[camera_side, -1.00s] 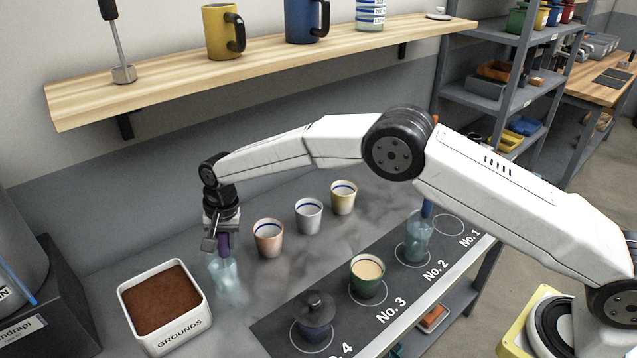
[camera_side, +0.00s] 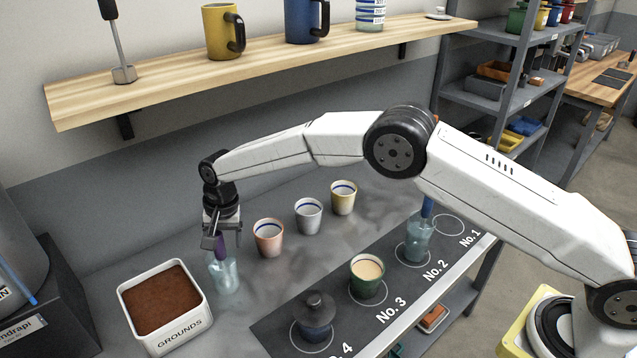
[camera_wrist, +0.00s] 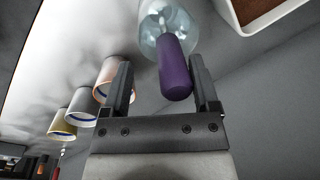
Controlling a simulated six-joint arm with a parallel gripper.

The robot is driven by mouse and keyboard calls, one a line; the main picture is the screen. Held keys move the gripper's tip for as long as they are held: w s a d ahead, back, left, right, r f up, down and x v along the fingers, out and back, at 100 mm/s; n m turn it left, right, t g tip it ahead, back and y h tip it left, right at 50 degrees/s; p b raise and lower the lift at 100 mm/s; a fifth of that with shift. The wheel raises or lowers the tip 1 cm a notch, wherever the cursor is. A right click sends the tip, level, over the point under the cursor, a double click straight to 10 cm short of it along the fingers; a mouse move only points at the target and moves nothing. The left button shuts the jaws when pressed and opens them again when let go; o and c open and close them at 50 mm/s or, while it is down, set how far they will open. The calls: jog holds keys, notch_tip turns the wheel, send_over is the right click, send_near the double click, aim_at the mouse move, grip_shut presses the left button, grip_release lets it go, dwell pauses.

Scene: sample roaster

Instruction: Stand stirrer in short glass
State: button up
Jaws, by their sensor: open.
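A purple-handled stirrer (camera_side: 220,243) stands in a clear short glass (camera_side: 224,275) on the grey worktop, beside the grounds bin. In the wrist view the purple stirrer handle (camera_wrist: 174,68) leans out of the glass (camera_wrist: 152,22), between and beyond the fingers. My gripper (camera_side: 226,240) is open just above the glass, with its fingers on either side of the handle; it also shows in the wrist view (camera_wrist: 162,82). I cannot tell whether a finger touches the handle. Another clear glass (camera_side: 413,246) with a blue-handled piece in it stands on the mat at No. 2.
The white grounds bin (camera_side: 180,338) is close at the left. Copper (camera_side: 268,240), silver (camera_side: 308,217) and gold (camera_side: 343,199) cups stand behind to the right. A green cup (camera_side: 367,283) and a dark lidded pot (camera_side: 316,318) are on the numbered mat (camera_side: 275,330).

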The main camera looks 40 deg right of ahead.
notch_tip(320, 180, up, 7)
jog(key=shift+s+d, duration=0.2)
jog(key=shift+d, duration=0.2)
jog(key=shift+r, duration=0.1)
dwell(0.4)
jog(key=s+d+r+n+t, duration=0.1)
jog(key=s+d+n, duration=0.1)
jog(key=s+d, duration=0.45)
jog(key=s+d+r+n, duration=0.15)
jog(key=s+d, duration=0.25)
jog(key=d, duration=0.5)
jog(key=s+d+n, duration=0.1)
jog(key=s+d, duration=0.2)
jog(key=s, duration=0.3)
jog(key=s+d+f+n, duration=0.1)
jog(key=s+d, duration=0.2)
jog(key=s, duration=0.3)
jog(key=s+d+f+n+h, duration=0.1)
jog(key=s+d, duration=0.1)
jog(key=s, duration=0.5)
jog(key=shift+d+t, duration=0.4)
